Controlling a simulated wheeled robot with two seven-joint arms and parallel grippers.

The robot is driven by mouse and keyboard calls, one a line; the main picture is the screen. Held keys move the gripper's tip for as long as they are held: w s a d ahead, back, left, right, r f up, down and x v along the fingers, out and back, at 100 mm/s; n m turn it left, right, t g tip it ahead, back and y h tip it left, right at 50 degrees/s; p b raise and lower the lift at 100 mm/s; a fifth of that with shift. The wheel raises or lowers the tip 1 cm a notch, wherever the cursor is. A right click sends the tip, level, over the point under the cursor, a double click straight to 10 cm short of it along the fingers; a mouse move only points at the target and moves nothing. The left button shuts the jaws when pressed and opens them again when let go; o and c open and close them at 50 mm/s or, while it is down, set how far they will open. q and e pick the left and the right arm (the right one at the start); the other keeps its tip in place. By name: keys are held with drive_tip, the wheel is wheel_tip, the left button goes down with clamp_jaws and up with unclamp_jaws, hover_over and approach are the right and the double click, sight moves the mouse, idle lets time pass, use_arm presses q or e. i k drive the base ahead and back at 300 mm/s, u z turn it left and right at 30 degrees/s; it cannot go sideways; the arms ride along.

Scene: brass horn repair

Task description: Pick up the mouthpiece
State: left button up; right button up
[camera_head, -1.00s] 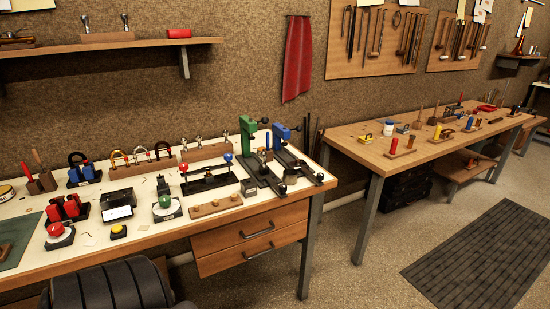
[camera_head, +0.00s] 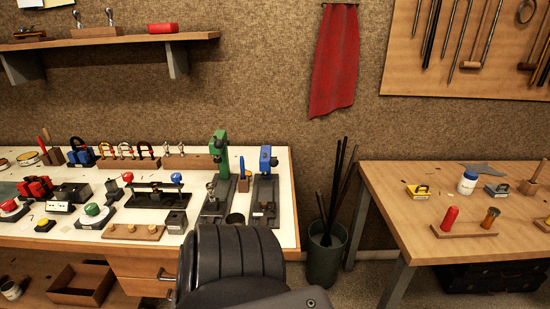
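I cannot single out the mouthpiece with certainty. Small silver, cup-like pieces (camera_head: 181,149) stand on a long wooden block at the back of the left workbench (camera_head: 250,233). Similar silver pieces (camera_head: 109,17) stand in a wooden block on the wall shelf. They are too small to tell what they are. Neither of my grippers is in view.
Green (camera_head: 220,150) and blue (camera_head: 265,160) tools stand on that bench. A bin (camera_head: 326,262) with rods fills the gap before the right bench (camera_head: 400,200).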

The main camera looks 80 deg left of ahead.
sight(210, 187)
drive_tip(key=i, duration=1)
drive_tip(key=u, duration=1.8)
